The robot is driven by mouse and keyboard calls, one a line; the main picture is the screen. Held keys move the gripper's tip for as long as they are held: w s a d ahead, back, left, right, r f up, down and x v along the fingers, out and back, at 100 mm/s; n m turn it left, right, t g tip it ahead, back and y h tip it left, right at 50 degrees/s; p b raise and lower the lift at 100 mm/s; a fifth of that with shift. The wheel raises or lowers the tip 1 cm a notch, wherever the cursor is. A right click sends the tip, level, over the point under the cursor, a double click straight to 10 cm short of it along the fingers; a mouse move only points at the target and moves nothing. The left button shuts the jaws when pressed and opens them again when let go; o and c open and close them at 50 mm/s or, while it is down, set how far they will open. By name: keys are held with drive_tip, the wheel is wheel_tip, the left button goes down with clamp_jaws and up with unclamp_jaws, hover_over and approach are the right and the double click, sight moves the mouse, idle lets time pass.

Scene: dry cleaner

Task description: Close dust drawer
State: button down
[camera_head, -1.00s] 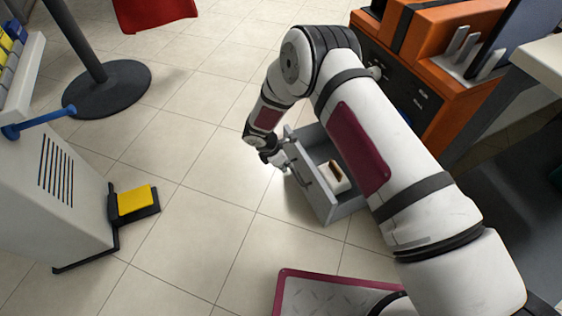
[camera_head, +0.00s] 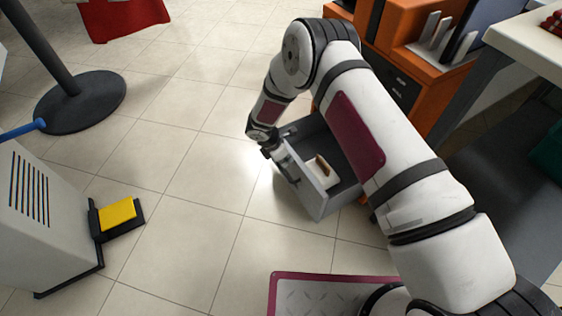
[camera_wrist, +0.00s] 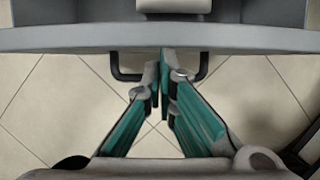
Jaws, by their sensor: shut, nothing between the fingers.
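The grey dust drawer (camera_head: 318,198) stands pulled out from the orange cabinet (camera_head: 390,65), low above the floor, with a small white box (camera_head: 322,172) inside it. My arm hides part of the drawer and where it meets the cabinet. In the wrist view the drawer's front panel (camera_wrist: 60,38) runs across the top, with a dark bar handle (camera_wrist: 118,72) on it. My gripper (camera_wrist: 161,62) is shut and empty, its fingertips at the middle of the handle, close to the front panel. Whether they touch the panel is unclear.
A grey machine (camera_head: 35,220) with a yellow-topped pedal (camera_head: 117,214) stands at the left. A round black stand base (camera_head: 80,100) is behind it. A desk (camera_head: 530,45) is at the right. Tiled floor between the machine and the drawer is clear.

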drive_tip(key=w+d, duration=0.7)
drive_tip(key=d, duration=0.3)
drive_tip(key=shift+d+b, duration=0.4)
drive_tip(key=shift+b, duration=0.05)
drive_tip(key=shift+w, duration=0.1)
